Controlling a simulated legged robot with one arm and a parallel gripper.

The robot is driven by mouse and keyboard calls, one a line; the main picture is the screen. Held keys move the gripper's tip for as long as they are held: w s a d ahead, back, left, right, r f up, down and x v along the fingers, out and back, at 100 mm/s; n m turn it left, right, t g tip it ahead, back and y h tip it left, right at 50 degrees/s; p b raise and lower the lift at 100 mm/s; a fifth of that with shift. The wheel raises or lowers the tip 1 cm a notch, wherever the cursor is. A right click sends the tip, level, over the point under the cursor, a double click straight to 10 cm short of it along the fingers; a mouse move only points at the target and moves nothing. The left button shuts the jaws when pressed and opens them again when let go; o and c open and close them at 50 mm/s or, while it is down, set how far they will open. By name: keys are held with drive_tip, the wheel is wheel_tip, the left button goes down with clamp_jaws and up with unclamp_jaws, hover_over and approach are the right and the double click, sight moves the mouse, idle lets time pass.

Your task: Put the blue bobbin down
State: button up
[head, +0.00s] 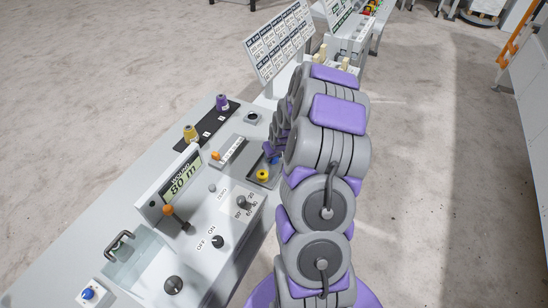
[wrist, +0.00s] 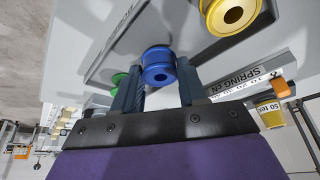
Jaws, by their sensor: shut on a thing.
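The blue bobbin (wrist: 158,72) is between the two fingertips of my gripper (wrist: 160,84), which is shut on it, in the wrist view. In the head view my arm hides most of the gripper, and only a small patch of blue shows beside it. A yellow bobbin (wrist: 232,12) lies near the held bobbin in the wrist view. It also shows in the head view (head: 263,176), in a small dark tray (head: 258,184) on the bench. I cannot tell whether the blue bobbin touches a surface.
The grey bench (head: 130,215) carries a "WOUND 80 m" display (head: 181,180), knobs and an orange-tipped lever (head: 170,211). A yellow cone (head: 191,133) and a purple cone (head: 222,102) stand on a dark strip at the back. A printed board (head: 279,40) rises beyond.

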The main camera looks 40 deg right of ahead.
drive_tip(key=shift+a+f, duration=0.1)
drive_tip(key=shift+f, duration=0.45)
drive_tip(key=shift+f, duration=0.1)
drive_tip(key=o, duration=1)
